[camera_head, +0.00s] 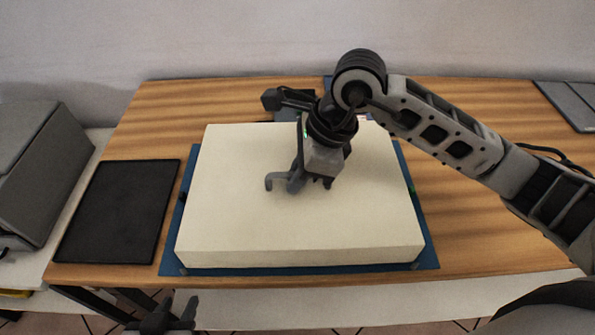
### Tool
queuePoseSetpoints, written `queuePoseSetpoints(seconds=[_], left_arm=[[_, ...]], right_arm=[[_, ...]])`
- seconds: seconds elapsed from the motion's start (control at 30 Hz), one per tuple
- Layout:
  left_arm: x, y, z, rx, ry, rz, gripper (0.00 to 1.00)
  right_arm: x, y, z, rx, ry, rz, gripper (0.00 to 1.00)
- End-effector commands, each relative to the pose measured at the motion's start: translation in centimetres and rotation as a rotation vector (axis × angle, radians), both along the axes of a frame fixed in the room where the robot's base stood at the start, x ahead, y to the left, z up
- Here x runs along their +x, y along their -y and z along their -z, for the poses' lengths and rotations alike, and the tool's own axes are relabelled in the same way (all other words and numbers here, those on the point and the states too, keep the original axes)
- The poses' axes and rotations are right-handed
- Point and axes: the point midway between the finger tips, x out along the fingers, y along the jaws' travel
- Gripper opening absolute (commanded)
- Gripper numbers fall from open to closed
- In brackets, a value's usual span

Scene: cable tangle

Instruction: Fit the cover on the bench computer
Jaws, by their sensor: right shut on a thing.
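The cover (240,220) is a large cream-coloured box shape, lying level over a blue mat (430,240) on the bench. It hides whatever is beneath it, so I cannot see the computer or whether the cover is fully seated. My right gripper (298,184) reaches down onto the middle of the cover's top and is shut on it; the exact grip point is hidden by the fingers. My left gripper (168,316) is low at the bottom left, in front of the bench edge, empty, with its fingers apart.
A black flat pad (118,212) lies on the wooden bench (480,240) left of the cover. A dark device (285,99) stands behind the cover. A grey box (35,170) stands at far left, and a dark flat panel (570,103) lies at the back right. The bench right of the mat is clear.

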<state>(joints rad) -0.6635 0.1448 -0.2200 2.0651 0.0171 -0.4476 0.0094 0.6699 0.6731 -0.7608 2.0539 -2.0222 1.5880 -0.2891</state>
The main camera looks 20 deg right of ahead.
Motion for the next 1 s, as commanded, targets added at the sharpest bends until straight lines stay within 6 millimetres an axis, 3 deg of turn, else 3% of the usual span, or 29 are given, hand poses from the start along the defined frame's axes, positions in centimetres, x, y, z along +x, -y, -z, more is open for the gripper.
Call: queuePoseSetpoints(seconds=[1.0], left_arm=[[0.05,0.0,0.65,0.0,0.01,0.004,0.36]], right_arm=[[0.01,0.02,0.91,0.0,0.001,0.0,0.0]])
